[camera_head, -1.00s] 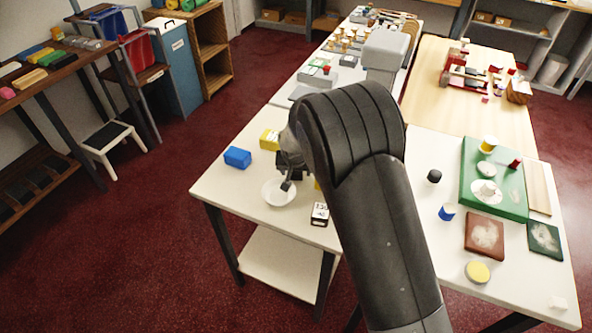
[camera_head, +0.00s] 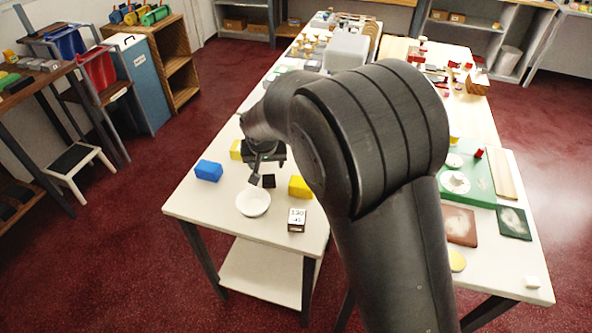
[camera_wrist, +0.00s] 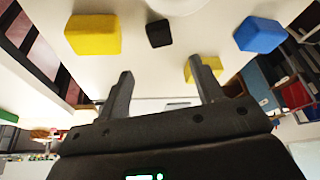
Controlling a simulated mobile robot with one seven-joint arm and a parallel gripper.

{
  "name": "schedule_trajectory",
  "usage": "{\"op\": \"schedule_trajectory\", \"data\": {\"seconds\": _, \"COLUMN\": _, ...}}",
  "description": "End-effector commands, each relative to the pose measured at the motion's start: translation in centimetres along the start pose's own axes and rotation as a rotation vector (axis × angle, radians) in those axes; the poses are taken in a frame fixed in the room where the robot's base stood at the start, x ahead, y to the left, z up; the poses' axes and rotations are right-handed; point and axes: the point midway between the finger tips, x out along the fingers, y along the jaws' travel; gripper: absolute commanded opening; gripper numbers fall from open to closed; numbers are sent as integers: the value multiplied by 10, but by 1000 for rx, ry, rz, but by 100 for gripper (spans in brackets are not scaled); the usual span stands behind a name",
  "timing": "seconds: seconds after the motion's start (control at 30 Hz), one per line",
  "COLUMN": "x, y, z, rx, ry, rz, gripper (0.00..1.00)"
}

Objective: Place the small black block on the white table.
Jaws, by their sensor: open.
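The small black block (camera_head: 268,181) lies on the white table (camera_head: 225,191), just behind the white bowl (camera_head: 253,203) and left of a yellow block (camera_head: 300,187). It also shows in the wrist view (camera_wrist: 158,33), beyond the fingertips and clear of them. My gripper (camera_head: 262,170) is above the table beside the black block in the head view. In the wrist view my gripper (camera_wrist: 160,72) has its two fingers spread, with nothing between them. My arm hides part of the table in the head view.
A blue block (camera_head: 208,170) and a second yellow block (camera_head: 236,150) lie left of and behind the gripper. A labelled small box (camera_head: 297,220) stands near the front edge. A green board (camera_head: 468,178) lies on the right. The table's front-left corner is clear.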

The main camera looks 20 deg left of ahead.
Motion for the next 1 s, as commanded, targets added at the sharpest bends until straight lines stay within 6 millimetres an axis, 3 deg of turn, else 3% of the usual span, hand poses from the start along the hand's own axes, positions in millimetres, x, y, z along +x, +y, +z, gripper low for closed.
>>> {"op": "schedule_trajectory", "data": {"seconds": 0.23, "x": -2, "y": 2, "z": 0, "rx": 2, "ry": 0, "rz": 0, "gripper": 61}}
{"op": "schedule_trajectory", "data": {"seconds": 0.37, "x": -17, "y": 22, "z": -3, "rx": 24, "ry": 2, "rz": 0, "gripper": 61}}
{"op": "schedule_trajectory", "data": {"seconds": 0.53, "x": -69, "y": 86, "z": 2, "rx": 90, "ry": 6, "rz": -2, "gripper": 61}}
{"op": "schedule_trajectory", "data": {"seconds": 0.67, "x": -115, "y": 141, "z": 18, "rx": 141, "ry": 12, "rz": 1, "gripper": 61}}
{"op": "schedule_trajectory", "data": {"seconds": 0.8, "x": -162, "y": 191, "z": 45, "rx": 189, "ry": 24, "rz": 8, "gripper": 61}}
{"op": "schedule_trajectory", "data": {"seconds": 1.0, "x": -219, "y": 246, "z": 99, "rx": 245, "ry": 46, "rz": 30, "gripper": 61}}
